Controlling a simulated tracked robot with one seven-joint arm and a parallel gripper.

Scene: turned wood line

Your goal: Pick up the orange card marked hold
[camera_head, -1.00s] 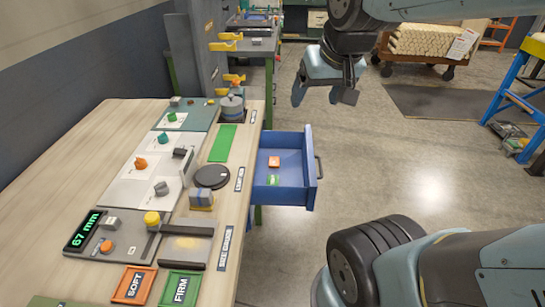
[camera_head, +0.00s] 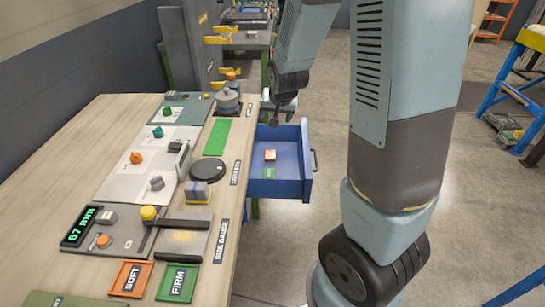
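The orange card (camera_head: 270,155) lies in the open blue drawer (camera_head: 280,188), towards its far end; its marking is too small to read. A green card (camera_head: 268,173) lies in the drawer just nearer than the orange one. My gripper (camera_head: 281,119) hangs above the far end of the drawer, apart from both cards. It is seen small and nearly side-on, with two dark fingertips that look spread and nothing between them.
The wooden bench (camera_head: 120,115) left of the drawer carries knobs, a black disc (camera_head: 208,170), a gauge reading 67 mm (camera_head: 90,226), an orange SOFT tray (camera_head: 131,278) and a green FIRM tray (camera_head: 178,283). Open floor lies right of the drawer.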

